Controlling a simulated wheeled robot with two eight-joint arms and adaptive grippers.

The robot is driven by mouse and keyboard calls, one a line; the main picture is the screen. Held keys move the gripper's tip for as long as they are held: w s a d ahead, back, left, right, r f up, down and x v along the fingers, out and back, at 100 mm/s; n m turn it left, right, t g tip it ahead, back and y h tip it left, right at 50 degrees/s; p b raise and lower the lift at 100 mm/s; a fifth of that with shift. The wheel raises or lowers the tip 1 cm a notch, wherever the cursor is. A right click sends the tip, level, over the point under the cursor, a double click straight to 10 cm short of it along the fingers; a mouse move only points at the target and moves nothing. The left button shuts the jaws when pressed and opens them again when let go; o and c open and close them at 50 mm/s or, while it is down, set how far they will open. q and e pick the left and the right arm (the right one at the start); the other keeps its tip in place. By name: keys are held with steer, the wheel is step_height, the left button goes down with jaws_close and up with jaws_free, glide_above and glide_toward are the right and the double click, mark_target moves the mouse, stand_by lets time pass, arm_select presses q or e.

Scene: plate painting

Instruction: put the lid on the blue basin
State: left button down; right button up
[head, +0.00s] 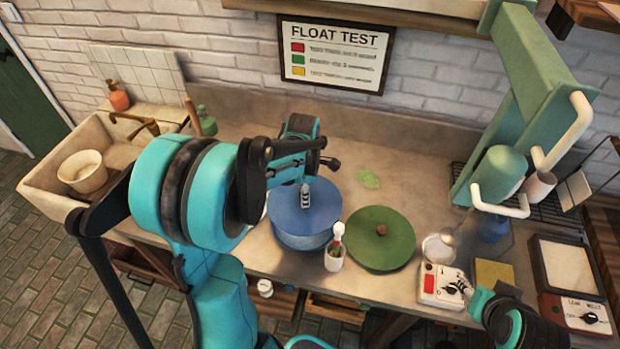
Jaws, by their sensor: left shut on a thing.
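The blue lid (287,214) is a flat round disc directly over the blue basin (303,241), whose side shows below the lid's front edge. My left gripper (305,195) reaches down over the middle of the lid and is shut there, on the lid; its grip point and any knob are hidden by the fingers. I cannot tell whether the lid rests fully on the rim or is slightly above it. My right gripper (464,289) is at the lower right, near a white box with a red button; its fingers are too small to read.
A green round lid (365,250) with a brown knob lies right of the basin. A white cup with brushes (334,259) stands close in front. The white button box (437,284), a green press frame (535,75) and a sink (45,185) flank the counter.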

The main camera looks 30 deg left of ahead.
arm_select(q)
steer(key=shift+s+f, duration=0.1)
steer(key=shift+s, duration=0.15)
steer(key=shift+w+f+b, duration=0.1)
steer(key=shift+f+b, duration=0.55)
steer(key=shift+f, duration=0.1)
step_height(320, 180, down, 7)
steer(key=b, duration=0.5)
steer(key=shift+r, duration=0.1)
steer(key=shift+b, duration=0.3)
steer(key=c, duration=0.6)
jaws_free()
steer(key=shift+o, duration=0.2)
